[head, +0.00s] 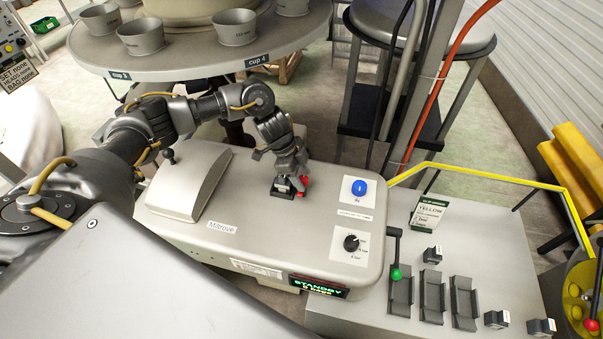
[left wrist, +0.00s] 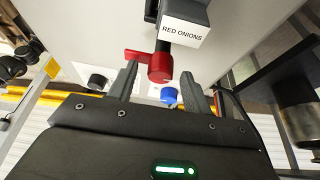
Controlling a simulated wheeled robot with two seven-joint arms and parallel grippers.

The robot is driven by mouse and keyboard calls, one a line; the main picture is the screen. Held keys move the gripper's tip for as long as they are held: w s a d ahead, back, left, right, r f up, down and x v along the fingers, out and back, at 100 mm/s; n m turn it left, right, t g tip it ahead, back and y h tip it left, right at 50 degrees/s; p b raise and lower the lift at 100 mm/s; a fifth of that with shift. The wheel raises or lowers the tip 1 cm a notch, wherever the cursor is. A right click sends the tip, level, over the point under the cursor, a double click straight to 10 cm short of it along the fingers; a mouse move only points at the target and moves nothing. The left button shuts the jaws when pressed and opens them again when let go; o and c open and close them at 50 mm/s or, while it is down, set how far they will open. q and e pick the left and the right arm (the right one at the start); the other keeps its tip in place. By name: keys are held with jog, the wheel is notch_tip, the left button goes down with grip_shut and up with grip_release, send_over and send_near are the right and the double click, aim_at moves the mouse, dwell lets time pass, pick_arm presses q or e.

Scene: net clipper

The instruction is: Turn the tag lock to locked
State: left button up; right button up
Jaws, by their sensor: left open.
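The tag lock is a red lever with a round red hub (left wrist: 160,67) on a dark shaft, and its arm points left in the left wrist view. A bit of its red also shows in the head view (head: 303,184), beside my gripper. A dark holder with a white "RED ONIONS" tag (left wrist: 182,30) is just above the lever in the left wrist view. My left gripper (head: 288,183) is over the machine top; in the left wrist view its fingers (left wrist: 158,82) are apart, on either side of the red hub. Contact cannot be told. My right gripper is out of view.
The grey machine top carries a blue button (head: 359,187), a black selector knob (head: 351,243) and a sloped cover (head: 189,184). A "STANDBY" display (head: 318,286) is on its front. A green-knobbed lever (head: 396,273) and slots stand to the right. The cup carousel (head: 195,58) is behind.

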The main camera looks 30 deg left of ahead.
pick_arm(q)
jog(key=shift+c, duration=0.4)
jog(key=c, duration=0.9)
